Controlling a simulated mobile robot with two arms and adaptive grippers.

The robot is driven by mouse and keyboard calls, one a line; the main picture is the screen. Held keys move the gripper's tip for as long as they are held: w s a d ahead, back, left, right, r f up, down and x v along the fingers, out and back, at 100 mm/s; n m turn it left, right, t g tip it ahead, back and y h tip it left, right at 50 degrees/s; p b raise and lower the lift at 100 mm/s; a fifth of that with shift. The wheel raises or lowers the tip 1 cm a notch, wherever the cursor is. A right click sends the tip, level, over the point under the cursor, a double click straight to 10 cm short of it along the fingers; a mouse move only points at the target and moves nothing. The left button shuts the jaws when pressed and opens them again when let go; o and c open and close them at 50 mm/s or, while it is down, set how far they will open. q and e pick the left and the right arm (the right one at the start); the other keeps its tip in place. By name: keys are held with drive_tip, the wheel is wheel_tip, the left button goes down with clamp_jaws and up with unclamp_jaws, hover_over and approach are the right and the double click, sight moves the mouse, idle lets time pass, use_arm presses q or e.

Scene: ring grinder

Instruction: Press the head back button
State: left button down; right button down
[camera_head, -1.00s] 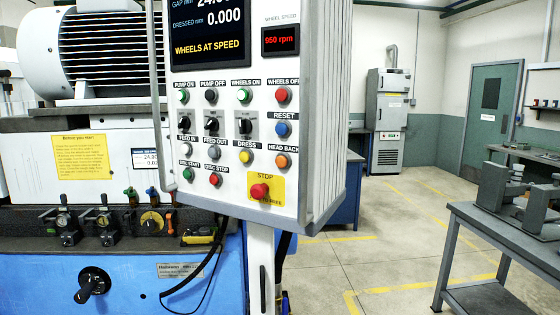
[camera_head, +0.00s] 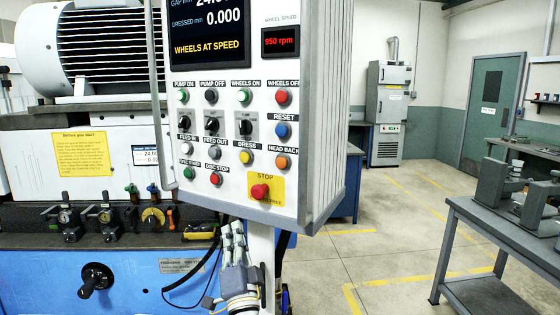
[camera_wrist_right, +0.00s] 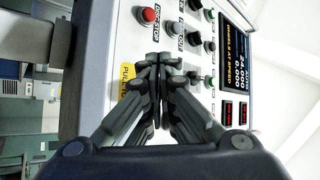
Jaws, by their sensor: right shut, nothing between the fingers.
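The orange head back button (camera_head: 282,162) is on the lower right of the control panel (camera_head: 230,125), under its HEAD BACK label and above the red stop button (camera_head: 260,191). My right gripper (camera_head: 232,228) shows below the panel's lower edge, its fingers pointing up, apart from the orange button in the picture. In the right wrist view, the gripper (camera_wrist_right: 158,60) is shut and empty, with its fingertips in front of the panel face. The orange button cannot be seen there; the fingers cover part of the panel. My left gripper is not in view.
The yellow stop plate (camera_wrist_right: 127,78) shows beside the fingers in the wrist view, with the red disc stop button (camera_wrist_right: 148,15) nearby. A blue grinder (camera_head: 130,275) stands at left and a grey table (camera_head: 490,230) at right. The floor between is clear.

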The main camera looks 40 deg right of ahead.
sight(282, 163)
drive_tip(key=s+d+r+m+g+h, duration=0.1)
drive_tip(key=s+r+m+h, duration=0.2)
drive_tip(key=r, duration=1.1)
drive_tip(key=s+m, duration=0.2)
drive_tip(key=m, duration=0.1)
drive_tip(key=shift+d+m+p, duration=0.15)
drive_tip(key=shift+m+p, duration=0.15)
drive_tip(key=shift+p, duration=0.1)
drive_tip(key=shift+d, duration=0.1)
drive_tip(key=w+d+b, duration=0.2)
drive_tip(key=w+d, duration=0.1)
drive_tip(key=d, duration=0.4)
drive_tip(key=shift+w+d, duration=0.3)
drive_tip(key=shift+d, duration=0.1)
drive_tip(key=shift+r, duration=0.1)
